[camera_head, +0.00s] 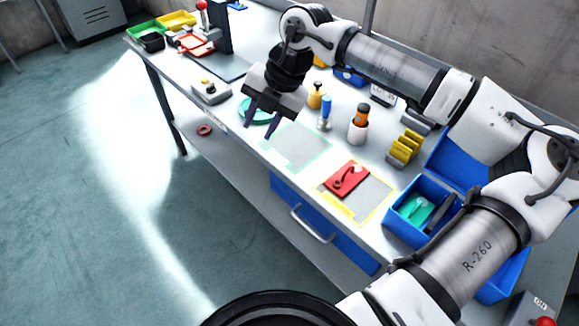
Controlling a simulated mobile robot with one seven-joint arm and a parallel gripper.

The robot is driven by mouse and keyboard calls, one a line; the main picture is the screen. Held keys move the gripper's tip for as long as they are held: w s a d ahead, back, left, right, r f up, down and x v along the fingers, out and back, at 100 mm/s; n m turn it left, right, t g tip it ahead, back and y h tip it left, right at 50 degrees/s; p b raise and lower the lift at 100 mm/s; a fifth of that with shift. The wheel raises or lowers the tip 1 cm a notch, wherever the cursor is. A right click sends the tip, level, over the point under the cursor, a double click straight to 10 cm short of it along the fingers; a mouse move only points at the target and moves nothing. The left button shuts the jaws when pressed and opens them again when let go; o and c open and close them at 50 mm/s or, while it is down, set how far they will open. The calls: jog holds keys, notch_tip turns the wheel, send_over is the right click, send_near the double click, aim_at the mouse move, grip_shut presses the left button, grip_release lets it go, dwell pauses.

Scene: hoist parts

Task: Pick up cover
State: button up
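No part is plainly marked as the cover, and I cannot tell which one it is. A flat red part (348,180) with a raised curved piece on top lies in the yellow-outlined area of the table. A round teal part (257,112) lies near the table's front edge, partly hidden by my gripper. Another teal part (416,209) lies in an open blue box. My gripper (260,124) points down with its fingers apart, over or in front of the round teal part.
A green-outlined area (297,147) of the table is empty. A grey box (211,92) sits left of my gripper. A red ring (205,130) lies on the lower shelf.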

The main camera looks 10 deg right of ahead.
aim_at(349, 168)
jog(key=s+d+m+h, duration=0.2)
jog(key=d+m+h, duration=0.35)
jog(key=d, duration=1.35)
jog(key=shift+y, duration=0.45)
jog(key=f+p, duration=0.1)
jog(key=f, duration=0.3)
jog(key=f+p, duration=0.1)
jog(key=f, duration=0.3)
jog(key=shift+d+f, duration=0.2)
jog(key=shift+f, duration=0.15)
jog(key=shift+f+p, duration=1.3)
jog(key=shift+f, duration=1.4)
grip_shut()
